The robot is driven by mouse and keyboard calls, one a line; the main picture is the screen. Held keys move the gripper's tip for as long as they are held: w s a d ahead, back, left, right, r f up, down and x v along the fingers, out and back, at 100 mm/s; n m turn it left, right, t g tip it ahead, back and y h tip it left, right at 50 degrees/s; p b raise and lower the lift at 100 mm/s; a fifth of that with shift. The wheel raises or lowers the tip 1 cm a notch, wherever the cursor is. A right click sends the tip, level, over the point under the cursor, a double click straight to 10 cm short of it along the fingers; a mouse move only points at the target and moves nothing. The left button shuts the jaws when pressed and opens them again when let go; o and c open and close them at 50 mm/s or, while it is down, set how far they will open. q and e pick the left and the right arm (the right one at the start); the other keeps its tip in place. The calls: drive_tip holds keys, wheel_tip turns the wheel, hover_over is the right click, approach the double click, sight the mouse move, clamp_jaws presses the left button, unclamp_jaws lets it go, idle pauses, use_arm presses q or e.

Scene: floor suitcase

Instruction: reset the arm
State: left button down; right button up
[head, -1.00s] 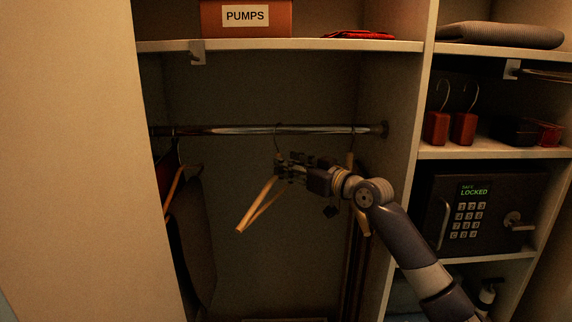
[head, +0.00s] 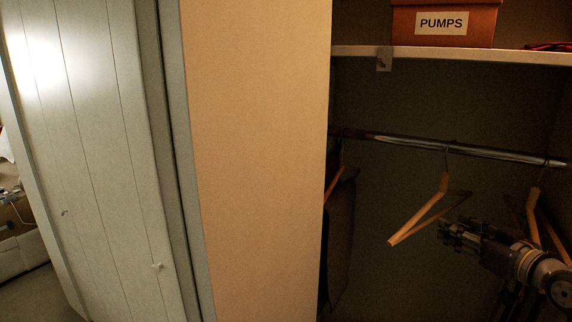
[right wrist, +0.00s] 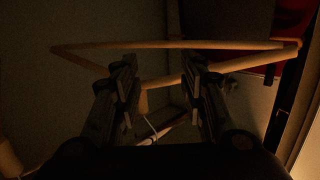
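My right arm comes in at the lower right of the head view, inside the closet. Its gripper (head: 452,234) is just below and right of a wooden hanger (head: 432,212) that hangs on the metal rod (head: 400,142). In the right wrist view the two fingers (right wrist: 158,88) are apart with nothing clamped between them. A wooden hanger (right wrist: 120,46) spans the picture beyond the fingertips there. My left gripper is not in view.
A second wooden hanger (head: 533,205) hangs behind my right wrist. Dark clothing (head: 340,235) hangs at the closet's left end. A box labelled PUMPS (head: 443,24) stands on the shelf (head: 480,56) above. A pale panel (head: 260,150) and a white door (head: 95,150) stand left.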

drive_tip(key=s+a+f+g, duration=0.2)
drive_tip(key=s+a+f, duration=0.25)
drive_tip(key=f, duration=0.45)
drive_tip(key=s+a+f+n+g, duration=0.1)
drive_tip(key=s+a+f+g, duration=0.3)
drive_tip(key=f, duration=0.4)
drive_tip(key=s+a+f+g, duration=0.1)
drive_tip(key=s+a+f, duration=0.4)
drive_tip(key=f, duration=0.4)
drive_tip(key=s+a+f+m+g+h, duration=0.1)
drive_tip(key=s+a+f+g+h, duration=0.2)
drive_tip(key=s, duration=0.8)
drive_tip(key=s+a+f+m+g, duration=0.15)
drive_tip(key=s+a+f, duration=0.3)
drive_tip(key=s, duration=0.65)
wheel_tip(320, 180, down, 28)
drive_tip(key=s+d+n+g, duration=0.1)
drive_tip(key=g, duration=0.1)
drive_tip(key=s+d+f+g, duration=0.1)
drive_tip(key=s+d+f, duration=0.2)
drive_tip(key=s+f, duration=1.1)
drive_tip(key=s, duration=0.2)
drive_tip(key=shift+s+f, duration=0.4)
